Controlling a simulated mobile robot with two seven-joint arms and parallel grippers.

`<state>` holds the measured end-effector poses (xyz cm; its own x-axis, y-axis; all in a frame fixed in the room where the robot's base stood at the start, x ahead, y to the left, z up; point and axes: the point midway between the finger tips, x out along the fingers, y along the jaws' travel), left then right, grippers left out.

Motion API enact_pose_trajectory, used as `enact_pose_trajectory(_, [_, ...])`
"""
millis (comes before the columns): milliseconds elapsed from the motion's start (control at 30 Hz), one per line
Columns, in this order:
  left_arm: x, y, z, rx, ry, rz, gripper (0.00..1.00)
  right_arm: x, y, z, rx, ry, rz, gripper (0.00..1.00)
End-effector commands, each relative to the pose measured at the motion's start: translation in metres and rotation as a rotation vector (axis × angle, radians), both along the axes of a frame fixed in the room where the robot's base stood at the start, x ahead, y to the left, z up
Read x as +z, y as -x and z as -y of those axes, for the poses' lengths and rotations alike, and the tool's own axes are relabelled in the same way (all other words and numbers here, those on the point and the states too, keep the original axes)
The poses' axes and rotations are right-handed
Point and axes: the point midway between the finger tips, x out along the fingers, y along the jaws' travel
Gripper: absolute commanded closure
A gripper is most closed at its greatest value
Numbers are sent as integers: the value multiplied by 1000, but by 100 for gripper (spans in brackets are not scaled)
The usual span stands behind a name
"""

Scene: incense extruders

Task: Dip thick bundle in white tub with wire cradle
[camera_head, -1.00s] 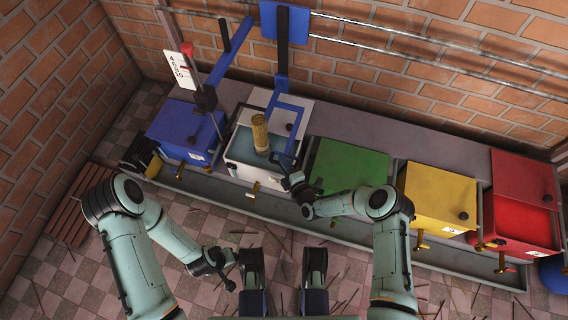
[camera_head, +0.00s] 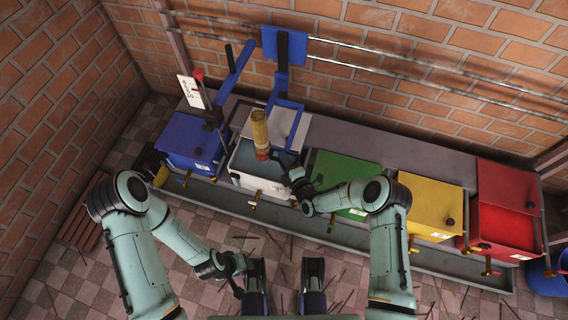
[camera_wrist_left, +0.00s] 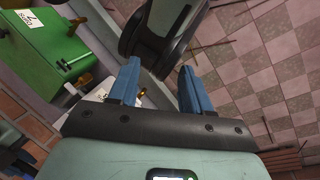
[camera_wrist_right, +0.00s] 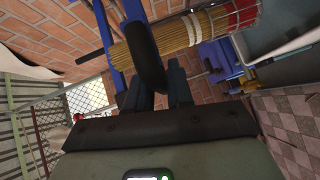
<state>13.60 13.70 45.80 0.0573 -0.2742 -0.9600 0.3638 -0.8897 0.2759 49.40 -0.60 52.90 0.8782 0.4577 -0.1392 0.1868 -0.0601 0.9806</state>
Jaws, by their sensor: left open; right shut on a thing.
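The thick tan bundle (camera_head: 260,128) stands nearly upright over the open white tub (camera_head: 250,183), which holds blue-grey liquid. Its red lower end (camera_head: 262,154) shows above the liquid; I cannot tell if the tip touches it. In the right wrist view the bundle (camera_wrist_right: 190,32) lies across the top, its red end inside the wire cradle (camera_wrist_right: 243,14). My right gripper (camera_head: 293,172) is beside the tub's right side, shut on a black handle (camera_wrist_right: 146,52) by the blue frame. My left gripper (camera_wrist_left: 158,88) is open and empty, low over the floor.
A closed blue tub (camera_head: 192,137) stands left of the white one; green (camera_head: 346,180), yellow (camera_head: 430,203) and red (camera_head: 506,206) tubs stand to the right. Brass taps stick out in front. A blue post arm (camera_head: 238,66) and metal rails run behind. Sticks litter the floor.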

Motion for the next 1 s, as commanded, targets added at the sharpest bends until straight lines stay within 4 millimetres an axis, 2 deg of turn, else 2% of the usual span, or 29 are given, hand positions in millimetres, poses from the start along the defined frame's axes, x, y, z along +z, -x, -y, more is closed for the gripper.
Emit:
enact_pose_trajectory(33, [9, 6, 3, -7, 7, -15, 52, 15, -1, -3, 4, -3, 8, 100])
enact_pose_trajectory(200, [22, 23, 10, -26, 28, -63, 52, 30, 0, -3, 5, -2, 7, 100])
enact_pose_trajectory(633, [24, 29, 12, -32, 35, -79, 52, 33, 0, -2, 4, -2, 4, 100])
enact_pose_trajectory(667, [24, 29, 12, -32, 35, -78, 52, 33, 0, -2, 4, -2, 4, 75])
enact_pose_trajectory(700, [24, 29, 12, -32, 35, -78, 52, 33, 0, -2, 4, -2, 4, 62])
enact_pose_trajectory(733, [24, 29, 12, -32, 35, -78, 52, 33, 0, -2, 4, -1, 3, 58])
enact_pose_trajectory(1000, [24, 28, 12, -31, 34, -77, 52, 32, 0, -1, 1, -1, 1, 58])
